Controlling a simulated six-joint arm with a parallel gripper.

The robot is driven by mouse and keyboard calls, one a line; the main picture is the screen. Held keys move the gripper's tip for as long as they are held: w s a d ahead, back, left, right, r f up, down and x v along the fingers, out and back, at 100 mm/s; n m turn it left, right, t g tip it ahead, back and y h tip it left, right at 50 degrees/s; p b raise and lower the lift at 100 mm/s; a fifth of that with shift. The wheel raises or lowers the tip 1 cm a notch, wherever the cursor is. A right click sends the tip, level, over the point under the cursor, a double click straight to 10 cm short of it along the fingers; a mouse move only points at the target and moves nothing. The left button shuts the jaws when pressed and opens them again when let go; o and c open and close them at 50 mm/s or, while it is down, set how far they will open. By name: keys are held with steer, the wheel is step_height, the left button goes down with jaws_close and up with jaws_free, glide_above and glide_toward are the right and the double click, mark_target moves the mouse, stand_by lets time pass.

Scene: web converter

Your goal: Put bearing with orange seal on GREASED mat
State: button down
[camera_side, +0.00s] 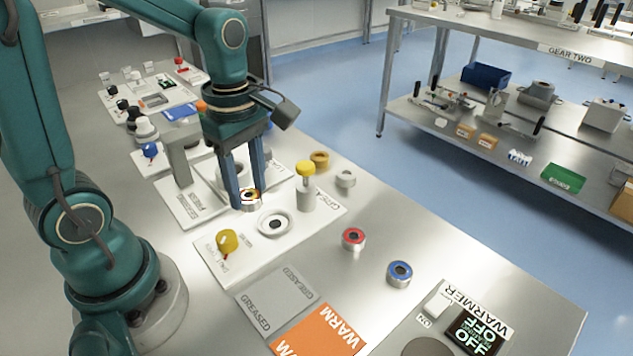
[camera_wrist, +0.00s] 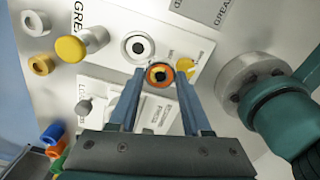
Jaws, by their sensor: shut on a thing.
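The bearing with the orange seal (camera_side: 249,198) is between the fingertips of my gripper (camera_side: 248,200), which is shut on it. It also shows in the wrist view (camera_wrist: 159,75), an orange ring around a dark bore. My gripper holds it above the white station board, behind and left of a round white-rimmed holder (camera_side: 275,223). The GREASED mat (camera_side: 277,299) is a flat grey sheet nearer the camera on the table, with its printed face bare. Part of it shows at the top of the wrist view (camera_wrist: 207,10).
An orange WARM mat (camera_side: 322,331) adjoins the GREASED mat. A red-sealed bearing (camera_side: 353,238) and a blue-sealed bearing (camera_side: 399,273) stand to the right. A yellow-capped post (camera_side: 305,185) and a yellow knob (camera_side: 228,242) rise beside the holder. A WARMER unit (camera_side: 465,320) stands front right.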

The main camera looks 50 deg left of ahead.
steer(key=s+r+m, duration=0.2)
steer(key=s+r, duration=0.1)
steer(key=shift+n, duration=0.3)
steer(key=d+f, duration=0.2)
steer(key=d, duration=0.1)
steer(key=d+f, duration=0.2)
steer(key=d, duration=0.2)
steer(key=d+f, duration=0.2)
steer(key=d, duration=0.2)
steer(key=shift+s+d+f, duration=0.2)
steer(key=shift+s+f, duration=0.2)
steer(key=shift+f, duration=2)
steer(key=shift+f, duration=0.1)
steer(key=shift+c, duration=1.8)
jaws_free()
